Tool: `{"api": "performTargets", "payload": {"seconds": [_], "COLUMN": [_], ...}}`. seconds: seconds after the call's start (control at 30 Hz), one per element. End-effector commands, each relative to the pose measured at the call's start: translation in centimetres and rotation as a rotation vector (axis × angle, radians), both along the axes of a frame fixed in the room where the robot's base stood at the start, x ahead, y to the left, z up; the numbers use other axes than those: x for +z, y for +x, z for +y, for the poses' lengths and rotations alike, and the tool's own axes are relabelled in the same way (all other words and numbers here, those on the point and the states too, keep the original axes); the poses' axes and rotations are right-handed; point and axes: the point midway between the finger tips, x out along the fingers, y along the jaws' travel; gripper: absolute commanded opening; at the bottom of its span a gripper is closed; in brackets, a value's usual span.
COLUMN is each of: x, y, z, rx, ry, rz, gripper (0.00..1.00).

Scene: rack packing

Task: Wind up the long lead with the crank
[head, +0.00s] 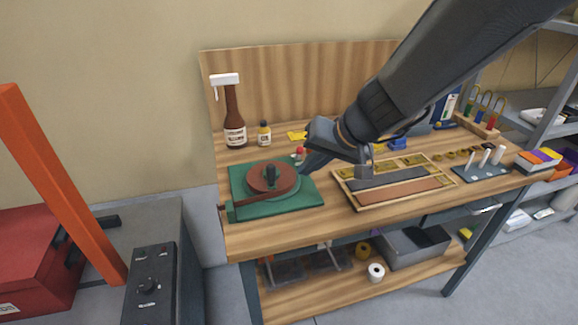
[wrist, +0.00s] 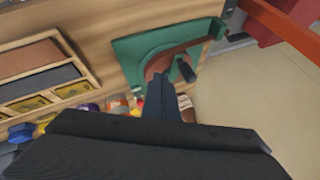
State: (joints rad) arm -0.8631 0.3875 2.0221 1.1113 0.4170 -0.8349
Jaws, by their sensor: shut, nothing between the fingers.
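The winder is a green board (head: 299,199) on the bench's left part, carrying a round red-brown disc (head: 272,179). My gripper (head: 308,168) is shut and empty, just right of the disc. In the wrist view its fingertips (wrist: 166,80) appear close beside the handle; I cannot tell whether they touch.
A wooden tray (head: 399,199) with strips lies right of the board. A brown bottle (head: 234,125), a small bottle (head: 264,134) and a red-capped bottle (head: 299,154) stand behind. A rack with white pegs (head: 482,172) is further right. Bare wood lies in front of the board.

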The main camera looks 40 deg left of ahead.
Motion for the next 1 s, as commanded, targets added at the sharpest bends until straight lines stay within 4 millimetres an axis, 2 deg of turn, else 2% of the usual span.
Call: {"api": "performTargets", "payload": {"seconds": [0.17, 0.43, 1.0], "x": [-2.5, -2.2, -2.3], "y": [0.1, -1.8, -2.2], "z": [1.8, 4.4, 5.0], "rx": [-0.001, 0.000, -0.001], "ry": [-0.002, 0.001, 0.001], "rz": [0.002, -0.001, -0.002], "gripper": [0.00, 0.00, 0.00]}}
